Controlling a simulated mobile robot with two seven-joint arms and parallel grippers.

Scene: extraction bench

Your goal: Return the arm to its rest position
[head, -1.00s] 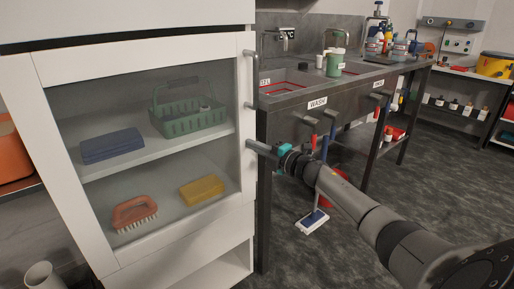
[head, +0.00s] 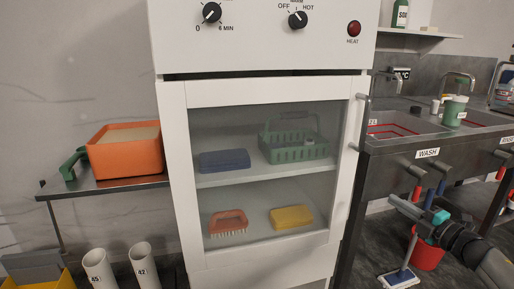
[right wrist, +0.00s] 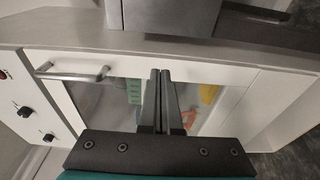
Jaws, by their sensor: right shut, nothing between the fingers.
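My right gripper (head: 394,200) is at the right of the head view, with a teal band behind its fingers. It is in front of the sink bench, to the right of the white cabinet (head: 168,120). In the right wrist view my right gripper's fingers (right wrist: 160,74) are together, with nothing between them. The cabinet's glass door (head: 345,150) looks shut. Its metal handle (right wrist: 72,74) shows in the wrist view, left of the fingers and apart from them. My left gripper is not in view.
Behind the glass are a green basket (head: 300,153), blue cloth (head: 224,160), orange brush (head: 228,222) and yellow sponge (head: 291,217). The sink bench (head: 400,150) stands close to my right arm. A red bucket (head: 428,257) is beneath. An orange bin (head: 125,155) sits on the left shelf.

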